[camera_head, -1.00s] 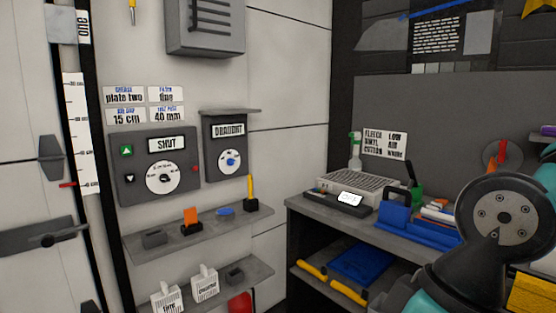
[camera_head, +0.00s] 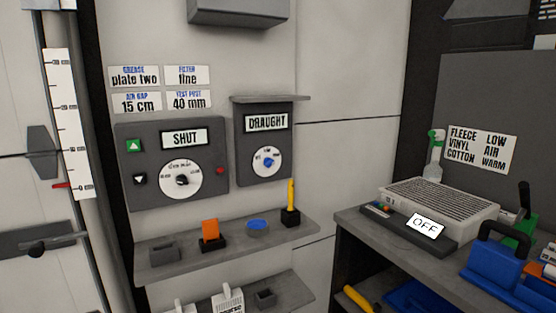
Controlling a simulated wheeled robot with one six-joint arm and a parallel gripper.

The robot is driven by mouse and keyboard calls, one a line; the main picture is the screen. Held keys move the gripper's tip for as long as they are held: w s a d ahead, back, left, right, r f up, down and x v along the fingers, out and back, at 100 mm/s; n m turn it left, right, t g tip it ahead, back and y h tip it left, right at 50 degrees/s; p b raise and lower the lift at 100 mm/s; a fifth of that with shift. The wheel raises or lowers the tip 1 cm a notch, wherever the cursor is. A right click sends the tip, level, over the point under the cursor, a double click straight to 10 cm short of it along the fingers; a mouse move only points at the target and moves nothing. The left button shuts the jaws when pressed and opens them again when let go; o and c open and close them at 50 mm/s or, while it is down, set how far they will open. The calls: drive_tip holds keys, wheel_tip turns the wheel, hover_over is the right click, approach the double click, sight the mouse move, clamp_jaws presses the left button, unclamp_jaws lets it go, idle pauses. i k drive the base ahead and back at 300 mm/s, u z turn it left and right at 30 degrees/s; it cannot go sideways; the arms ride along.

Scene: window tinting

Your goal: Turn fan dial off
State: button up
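A grey panel labelled DRAUGHT (camera_head: 264,145) is on the wall under a small ledge. It bears a round white dial with a blue knob (camera_head: 267,161), likely the fan dial. The dial's lettering is too small to read, so its setting cannot be told. To its left, a panel labelled SHUT (camera_head: 130,160) has a larger white dial with a black knob (camera_head: 181,181), green and black arrow buttons and a red light. My gripper is not in view.
A shelf (camera_head: 190,259) below the panels holds an orange block (camera_head: 210,231), a blue disc (camera_head: 258,225) and a yellow tool in a black holder (camera_head: 290,208). At right, a bench (camera_head: 362,224) carries a grilled unit (camera_head: 440,199) with a display reading OFF (camera_head: 425,227).

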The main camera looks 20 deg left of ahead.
sight(268, 162)
drive_tip(key=u, duration=0.35)
drive_tip(key=i, duration=0.65)
drive_tip(key=u, duration=1)
drive_tip(key=i, duration=0.3)
drive_tip(key=u, duration=0.2)
